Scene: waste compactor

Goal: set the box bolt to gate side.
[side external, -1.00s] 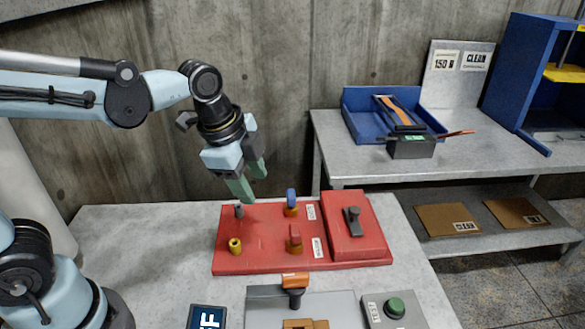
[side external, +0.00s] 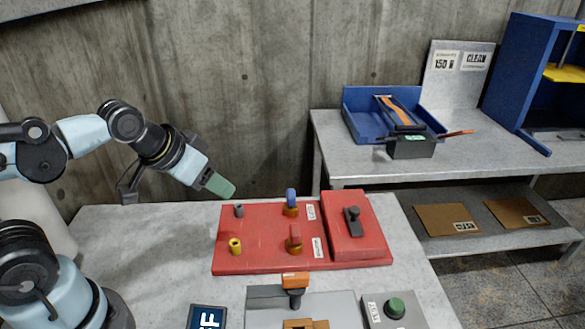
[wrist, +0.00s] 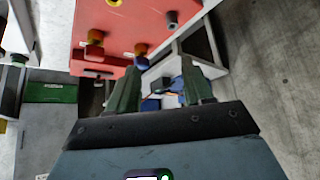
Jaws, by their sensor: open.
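A raised red box (side external: 346,238) stands at the right end of the red panel (side external: 262,262). A black bolt with a knob (side external: 353,222) sits on its top, with the knob toward the back; I take this as the box bolt. Its side markings are not readable. My gripper (side external: 222,186) is tilted at the panel's back left corner, clear of the bolt and empty. In the wrist view my gripper's two fingers (wrist: 160,90) are apart with nothing between them. The red panel (wrist: 115,35) shows beyond them; I cannot make out the bolt there for sure.
The panel also carries a grey peg (side external: 239,210), a yellow socket (side external: 235,246), a blue-handled knob (side external: 291,200) and a red-handled knob (side external: 295,240). In front are an orange-handled lever (side external: 295,281) and a green button (side external: 395,307). A blue tray (side external: 362,112) stands on the back bench.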

